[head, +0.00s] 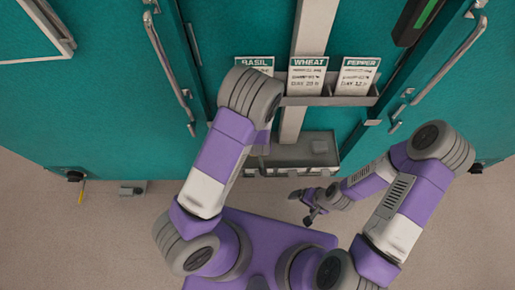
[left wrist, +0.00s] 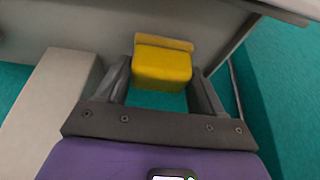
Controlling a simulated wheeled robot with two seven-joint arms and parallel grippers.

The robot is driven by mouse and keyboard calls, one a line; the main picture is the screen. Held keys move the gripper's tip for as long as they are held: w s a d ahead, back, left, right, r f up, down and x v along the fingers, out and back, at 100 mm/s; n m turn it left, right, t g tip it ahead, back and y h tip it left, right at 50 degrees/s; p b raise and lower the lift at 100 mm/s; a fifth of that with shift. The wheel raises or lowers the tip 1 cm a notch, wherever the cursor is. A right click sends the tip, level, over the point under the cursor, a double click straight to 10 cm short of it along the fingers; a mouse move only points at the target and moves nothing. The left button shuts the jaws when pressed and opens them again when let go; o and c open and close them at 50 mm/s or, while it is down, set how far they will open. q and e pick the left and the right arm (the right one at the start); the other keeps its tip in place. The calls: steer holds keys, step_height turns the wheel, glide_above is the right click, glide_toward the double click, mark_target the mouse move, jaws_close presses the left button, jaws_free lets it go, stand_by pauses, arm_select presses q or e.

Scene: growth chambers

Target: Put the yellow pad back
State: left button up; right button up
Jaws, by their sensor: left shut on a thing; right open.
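The yellow pad (left wrist: 162,64) is a small block with a thin ledge along its far edge, seen in the left wrist view. It sits between the two fingers of my left gripper (left wrist: 161,78), which is shut on it. Beyond the pad is a pale panel, and whether the pad touches it I cannot tell. In the head view the pad and the left fingers are hidden by my left arm. My right gripper (head: 310,205) is open and empty, low in front of the grey tray.
Teal chamber doors (head: 100,110) with long metal handles stand ahead. Basil, wheat and pepper cards (head: 307,76) sit in a rack on the pale post. A grey tray (head: 320,146) is below it.

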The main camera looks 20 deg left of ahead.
arm_select(q)
steer(key=shift+f, duration=0.55)
steer(key=shift+r, duration=0.1)
steer(key=shift+c, duration=0.3)
steer(key=o, duration=1)
steer(key=p+v, duration=0.4)
steer(key=v, duration=0.8)
steer(key=shift+p, duration=0.4)
